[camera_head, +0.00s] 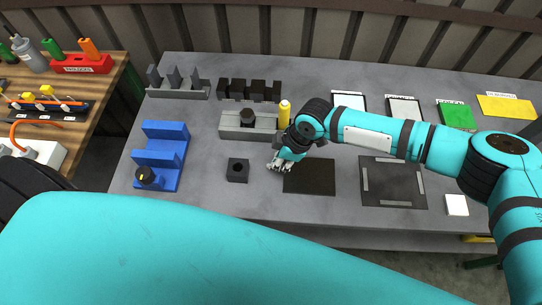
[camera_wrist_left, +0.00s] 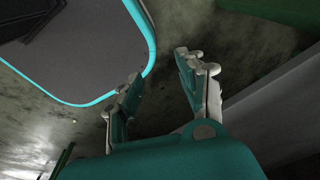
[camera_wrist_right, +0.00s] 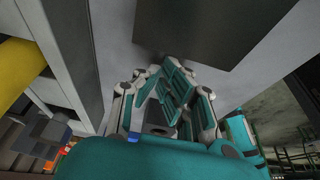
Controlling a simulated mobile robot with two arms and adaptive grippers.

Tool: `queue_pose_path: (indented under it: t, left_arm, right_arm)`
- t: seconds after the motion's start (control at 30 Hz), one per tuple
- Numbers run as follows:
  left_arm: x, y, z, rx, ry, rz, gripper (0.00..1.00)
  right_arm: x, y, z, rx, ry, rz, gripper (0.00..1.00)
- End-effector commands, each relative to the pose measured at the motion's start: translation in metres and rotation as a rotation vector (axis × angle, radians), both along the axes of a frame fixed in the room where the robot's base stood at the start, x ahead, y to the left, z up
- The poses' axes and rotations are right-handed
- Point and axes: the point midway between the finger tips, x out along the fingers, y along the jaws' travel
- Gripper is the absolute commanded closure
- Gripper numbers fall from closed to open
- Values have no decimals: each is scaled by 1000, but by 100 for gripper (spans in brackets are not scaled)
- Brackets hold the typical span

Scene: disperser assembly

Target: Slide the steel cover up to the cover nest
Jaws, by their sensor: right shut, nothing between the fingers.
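A dark flat plate (camera_head: 310,177), which looks like the steel cover, lies on the grey table; it also shows in the right wrist view (camera_wrist_right: 205,25). To its right, a dark square with light bars along its edges (camera_head: 393,185) looks like the cover nest. A strip of bare table separates them. My right gripper (camera_head: 276,167) is shut and empty, low by the plate's left edge; contact is unclear. The right wrist view shows its fingers (camera_wrist_right: 163,75) together. My left gripper (camera_wrist_left: 158,75) is open and empty in the left wrist view, with the floor beyond it.
A black block with a hole (camera_head: 238,170) stands left of my right gripper. A grey fixture (camera_head: 238,127) and a yellow cylinder (camera_head: 284,114) stand behind. A blue stepped fixture (camera_head: 160,157) is at the left. A small white block (camera_head: 456,205) lies right of the nest.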

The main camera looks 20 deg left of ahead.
Motion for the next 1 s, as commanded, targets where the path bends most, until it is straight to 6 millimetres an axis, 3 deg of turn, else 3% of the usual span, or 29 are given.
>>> queue_pose_path:
  t: [0.3,0.7,1.0]
  left_arm:
    - [-16,1,-1,2,25,1,60]
    - [-16,1,7,2,25,2,60]
    - [-14,0,7,0,21,3,60]
  right_arm:
    - [1,-2,0,1,1,-1,100]
    - [19,-69,-1,-3,3,-4,100]
    - [20,-72,-1,-2,0,-1,100]
